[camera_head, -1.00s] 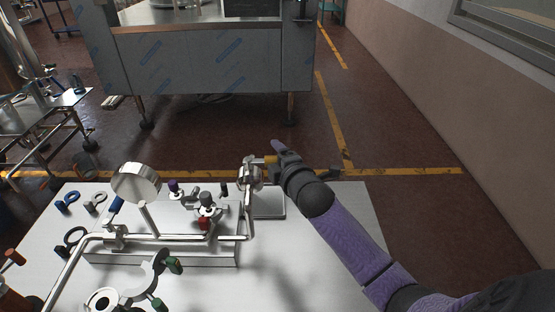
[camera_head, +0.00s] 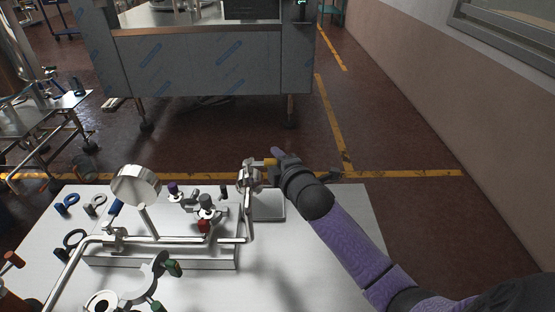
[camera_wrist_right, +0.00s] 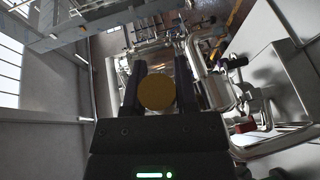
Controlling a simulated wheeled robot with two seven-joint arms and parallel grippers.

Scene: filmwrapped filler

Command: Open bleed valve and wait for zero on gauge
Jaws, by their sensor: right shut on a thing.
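A metal pipe assembly (camera_head: 178,239) stands on the white table. A round steel gauge (camera_head: 136,186) rises from its left part on a stem; its dial cannot be read here. At the right end of the pipe is a fitting with a yellow valve knob (camera_head: 271,162). My right gripper (camera_head: 276,163) is at this knob. In the right wrist view the knob is a brown-yellow disc (camera_wrist_right: 157,92) between the two dark fingers, which are shut on it. The fingertips are partly hidden in the head view. My left gripper is not in view.
A shallow metal tray (camera_head: 268,213) lies below the fitting. Clamps, blue and black rings (camera_head: 72,199) and small valves (camera_head: 206,208) crowd the table's left and middle. The white table (camera_head: 345,215) is bare at the right. A steel machine (camera_head: 210,62) stands beyond.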

